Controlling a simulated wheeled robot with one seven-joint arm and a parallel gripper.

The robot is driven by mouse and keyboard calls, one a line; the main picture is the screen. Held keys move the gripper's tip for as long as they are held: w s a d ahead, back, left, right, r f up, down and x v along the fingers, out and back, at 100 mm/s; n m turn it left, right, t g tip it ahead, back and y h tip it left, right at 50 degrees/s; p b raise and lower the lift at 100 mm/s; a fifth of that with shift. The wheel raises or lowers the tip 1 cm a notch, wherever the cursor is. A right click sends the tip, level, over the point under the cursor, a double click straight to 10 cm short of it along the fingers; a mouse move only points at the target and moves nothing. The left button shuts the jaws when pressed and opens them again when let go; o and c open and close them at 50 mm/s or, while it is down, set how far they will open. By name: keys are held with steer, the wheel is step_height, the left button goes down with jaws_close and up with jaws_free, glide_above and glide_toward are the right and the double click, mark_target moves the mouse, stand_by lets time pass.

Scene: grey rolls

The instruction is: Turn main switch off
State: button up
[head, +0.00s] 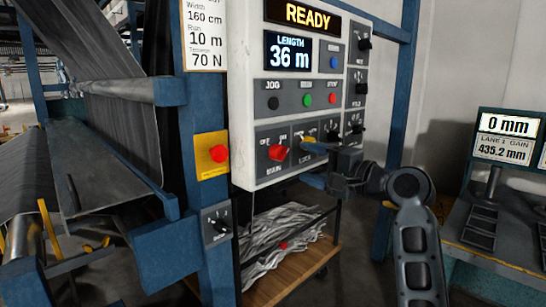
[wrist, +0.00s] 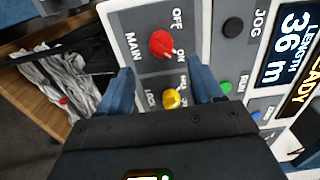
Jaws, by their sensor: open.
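The main switch (head: 279,153) is a red rotary knob on the white control panel, at the panel's lower left. OFF and ON labels sit above it and MAIN below it. Its handle looks tilted toward the ON side. In the wrist view the red knob (wrist: 162,44) shows just beyond my fingertips, clear of both. My gripper (head: 314,163) is open, just right of the switch in the head view. In the wrist view, its blue fingers (wrist: 160,74) stand either side of a yellow knob (wrist: 172,98). I cannot tell whether they touch the panel.
The control panel (head: 240,88) also has a READY display, a length display, jog, run and stop buttons, and several black knobs. A red button on a yellow box (head: 212,155) is on the blue post to the left. Below is a wooden cart (head: 290,277) with grey scraps.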

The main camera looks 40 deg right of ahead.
mark_target(285, 155)
steer(key=shift+w+a+r+p, duration=0.1)
steer(key=shift+w+p, duration=0.15)
steer(key=shift+w, duration=1.7)
steer(key=shift+w+a+p, duration=0.1)
steer(key=shift+w+p, duration=0.15)
steer(key=shift+w, duration=1.7)
steer(key=shift+c, duration=0.4)
steer(key=c, duration=1)
